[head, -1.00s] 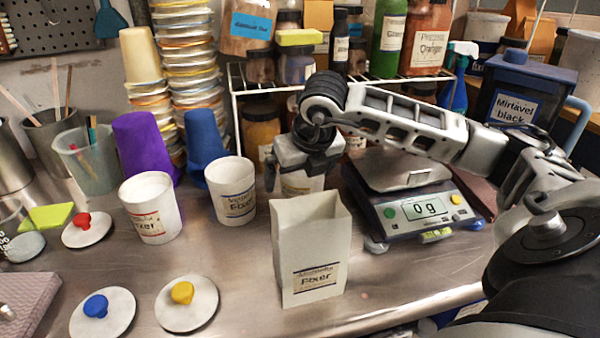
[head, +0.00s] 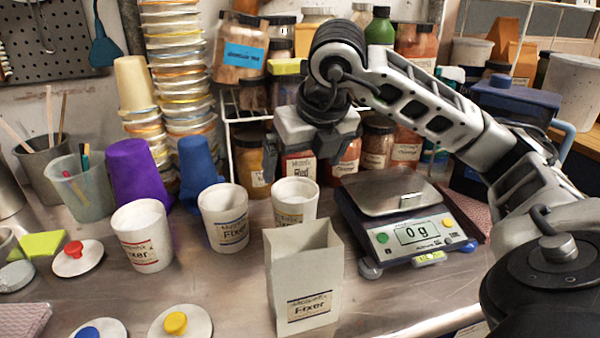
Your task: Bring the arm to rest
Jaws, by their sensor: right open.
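My right gripper (head: 318,150) hangs in the middle of the head view with its fingers pointing down. It is open, above and behind a white bucket (head: 295,200), and looks empty. Its arm reaches in from the right, over the scale. My left gripper is not in view. Two more white buckets stand to the left, one with a red-edged label (head: 142,237) and one with a blue-edged label (head: 224,217). A white paper bag (head: 303,280) labelled Fixer stands upright and open in front.
A scale (head: 405,230) reading 0 g stands right of the bag. A purple cup (head: 138,175) and a blue cup (head: 199,172) stand upside down behind the buckets. Lids with red (head: 76,258), yellow (head: 176,323) and blue knobs lie at front left. A jar rack (head: 235,112) stands behind.

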